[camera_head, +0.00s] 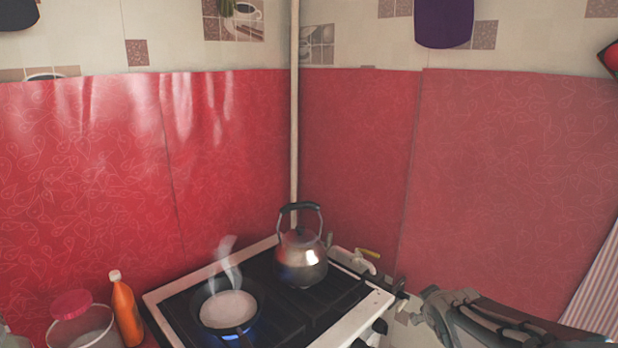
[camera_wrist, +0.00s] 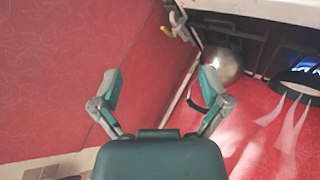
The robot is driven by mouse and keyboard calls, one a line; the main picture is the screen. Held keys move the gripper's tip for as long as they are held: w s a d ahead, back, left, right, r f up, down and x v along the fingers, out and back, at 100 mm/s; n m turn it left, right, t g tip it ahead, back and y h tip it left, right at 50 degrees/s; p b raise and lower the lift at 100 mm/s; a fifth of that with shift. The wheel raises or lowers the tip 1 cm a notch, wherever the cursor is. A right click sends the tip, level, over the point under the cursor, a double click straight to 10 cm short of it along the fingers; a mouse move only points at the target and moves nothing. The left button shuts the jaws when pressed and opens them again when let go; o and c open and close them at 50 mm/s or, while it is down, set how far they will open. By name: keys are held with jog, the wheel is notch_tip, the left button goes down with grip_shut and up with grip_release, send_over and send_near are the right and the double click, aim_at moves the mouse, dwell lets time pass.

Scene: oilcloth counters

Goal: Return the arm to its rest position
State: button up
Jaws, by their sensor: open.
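My gripper (camera_wrist: 160,86) shows in the wrist view with its two fingers spread wide and nothing between them. Behind the gap is the red wall covering. In the head view my arm comes in from the lower right, beside the right end of the stove (camera_head: 340,320). The wrist view is turned over, with the stove at its top right. Where the fingertips are in the head view is hard to make out.
A steel kettle (camera_head: 301,258) stands at the stove's back. A steaming pan (camera_head: 228,308) sits over a blue flame at the front left. A yellow-handled valve (camera_head: 368,253) is near the wall.

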jog(key=s+a+m+g+y, duration=0.1)
jog(key=s+a, duration=0.3)
jog(key=s, duration=0.7)
jog(key=s+a+r+m+g+y, duration=0.1)
jog(key=s+a+m+g, duration=0.2)
jog(key=s, duration=0.8)
jog(key=shift+a+r+m, duration=0.3)
jog(key=shift+a+m, duration=0.2)
